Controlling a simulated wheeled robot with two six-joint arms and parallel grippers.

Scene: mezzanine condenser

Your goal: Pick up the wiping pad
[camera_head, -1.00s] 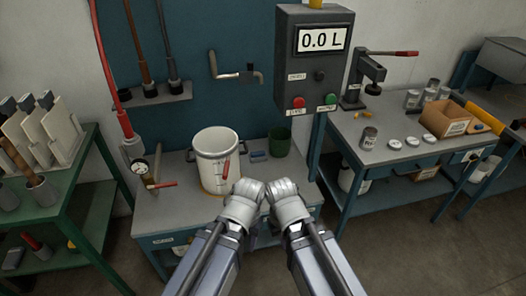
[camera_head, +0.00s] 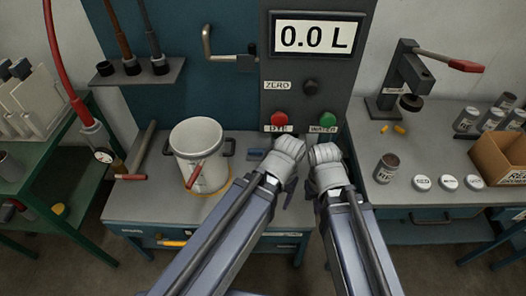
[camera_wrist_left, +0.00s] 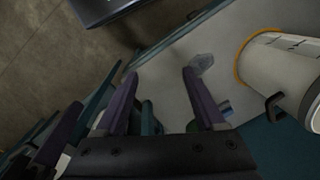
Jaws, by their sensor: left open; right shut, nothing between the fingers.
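A small blue block (camera_head: 256,154), which looks like the wiping pad, lies on the bench (camera_head: 140,205) just right of the white pot (camera_head: 197,150). Part of it also shows in the left wrist view (camera_wrist_left: 225,107), beside one finger.
A control box (camera_head: 312,80) with a 0.0 L display hangs above the bench. A small pale patch (camera_wrist_left: 202,63) lies on the bench; I cannot tell what it is. A right-hand bench (camera_head: 400,195) holds cans, lids and a cardboard box (camera_head: 500,157). A green rack stands left.

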